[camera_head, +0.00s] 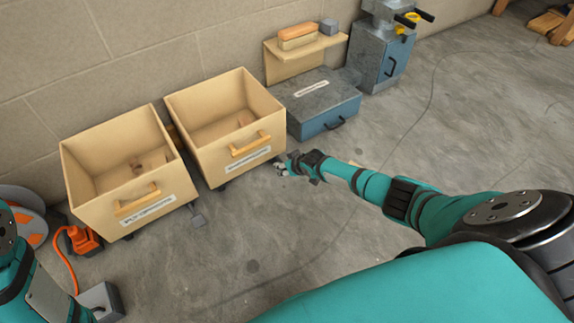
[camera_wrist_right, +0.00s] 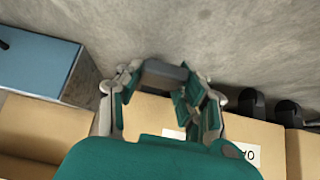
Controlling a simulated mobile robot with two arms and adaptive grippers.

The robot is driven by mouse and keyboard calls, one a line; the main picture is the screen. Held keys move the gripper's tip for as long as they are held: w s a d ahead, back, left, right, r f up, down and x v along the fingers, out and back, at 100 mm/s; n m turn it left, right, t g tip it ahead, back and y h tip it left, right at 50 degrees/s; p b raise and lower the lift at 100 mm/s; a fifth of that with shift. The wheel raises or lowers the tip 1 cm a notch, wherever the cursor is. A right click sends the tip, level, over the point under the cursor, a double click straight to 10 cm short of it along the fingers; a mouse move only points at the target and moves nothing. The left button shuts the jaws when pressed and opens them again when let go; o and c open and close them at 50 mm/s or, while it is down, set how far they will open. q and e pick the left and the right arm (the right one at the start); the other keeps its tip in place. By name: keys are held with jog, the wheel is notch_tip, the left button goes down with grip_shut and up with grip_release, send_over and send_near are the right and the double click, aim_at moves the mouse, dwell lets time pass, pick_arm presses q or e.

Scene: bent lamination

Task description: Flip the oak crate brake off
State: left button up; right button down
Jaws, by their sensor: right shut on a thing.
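The oak crate (camera_head: 208,155) is the right of two open pale wooden crates in the head view, with a wooden handle and a white label on its front. Part of its label, reading "OA", shows in the wrist view (camera_wrist_right: 250,153). My right gripper (camera_head: 281,168) is low at that crate's front right corner. In the right wrist view its fingers (camera_wrist_right: 163,92) are closed around a dark grey block, the brake pedal (camera_wrist_right: 165,71). The pedal is hidden by the gripper in the head view. My left arm shows at the lower left, but its gripper is out of frame.
The other crate (camera_head: 85,180) stands left, with a grey pedal (camera_head: 197,217) at its front. A blue-grey box (camera_head: 325,115) stands right of the oak crate. An orange tool (camera_head: 83,240) and cord lie at left. The concrete floor in front is largely clear.

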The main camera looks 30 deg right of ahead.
jog(key=c, duration=0.8)
grip_release()
jog(key=shift+s+r, duration=0.1)
jog(key=v, duration=1.1)
jog(key=shift+s+r, duration=0.2)
jog(key=shift+r, duration=0.15)
